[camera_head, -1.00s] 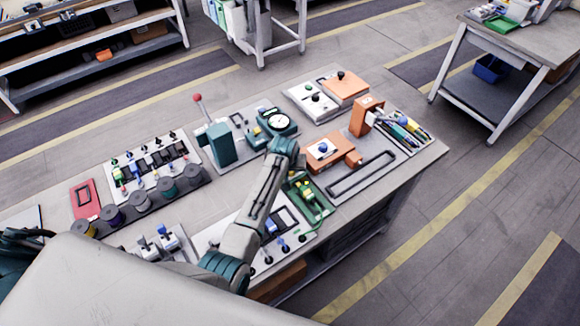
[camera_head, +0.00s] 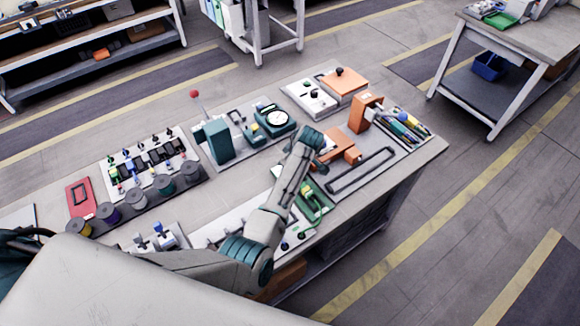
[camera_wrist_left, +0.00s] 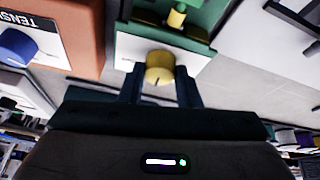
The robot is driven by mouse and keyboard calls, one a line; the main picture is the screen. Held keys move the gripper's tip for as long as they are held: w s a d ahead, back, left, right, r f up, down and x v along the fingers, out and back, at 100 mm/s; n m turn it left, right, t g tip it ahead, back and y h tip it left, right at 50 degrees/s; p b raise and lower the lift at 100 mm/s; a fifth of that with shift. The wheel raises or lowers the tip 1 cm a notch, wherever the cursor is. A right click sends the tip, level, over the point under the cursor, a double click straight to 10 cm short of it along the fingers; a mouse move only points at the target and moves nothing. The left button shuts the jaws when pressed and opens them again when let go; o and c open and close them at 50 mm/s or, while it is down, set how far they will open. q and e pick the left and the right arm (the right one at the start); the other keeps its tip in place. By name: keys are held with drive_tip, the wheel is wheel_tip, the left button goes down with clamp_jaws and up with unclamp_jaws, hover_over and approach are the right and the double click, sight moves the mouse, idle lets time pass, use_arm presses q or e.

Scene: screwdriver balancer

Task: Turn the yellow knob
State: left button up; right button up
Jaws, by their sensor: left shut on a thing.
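The yellow knob (camera_wrist_left: 159,68) is a round, ridged dial on the white front panel of a green fixture (camera_wrist_left: 140,48). It sits between the two fingers of my left gripper (camera_wrist_left: 160,88) in the left wrist view, with the fingers closed on its sides. A smaller yellow part (camera_wrist_left: 176,17) shows on the fixture beyond it. The arm hides the fingers and the knob there. My right gripper is not in view.
An orange box with a blue knob (camera_wrist_left: 15,46) stands beside the fixture in the wrist view. An orange stand (camera_head: 362,112), a pen tray (camera_head: 408,128) and a dial gauge device (camera_head: 272,120) surround the arm on the crowded bench.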

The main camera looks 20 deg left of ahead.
use_arm(q)
drive_tip(key=n+g+b, duration=0.1)
drive_tip(key=n, duration=0.1)
drive_tip(key=n+b, duration=0.2)
drive_tip(key=n+g+b, duration=0.1)
drive_tip(key=n, duration=0.1)
drive_tip(key=shift+w+f+g+y+b, duration=0.2)
drive_tip(key=shift+w+g+y+b, duration=0.1)
drive_tip(key=shift+y, duration=0.1)
drive_tip(key=n+g+b, duration=0.1)
drive_tip(key=n+b, duration=0.1)
drive_tip(key=n, duration=0.1)
drive_tip(key=shift+n, duration=0.3)
drive_tip(key=shift+r+n+g+b, duration=0.15)
drive_tip(key=shift+n+g+b, duration=0.45)
drive_tip(key=shift+n, duration=0.4)
drive_tip(key=shift+h, duration=0.3)
drive_tip(key=o, duration=1)
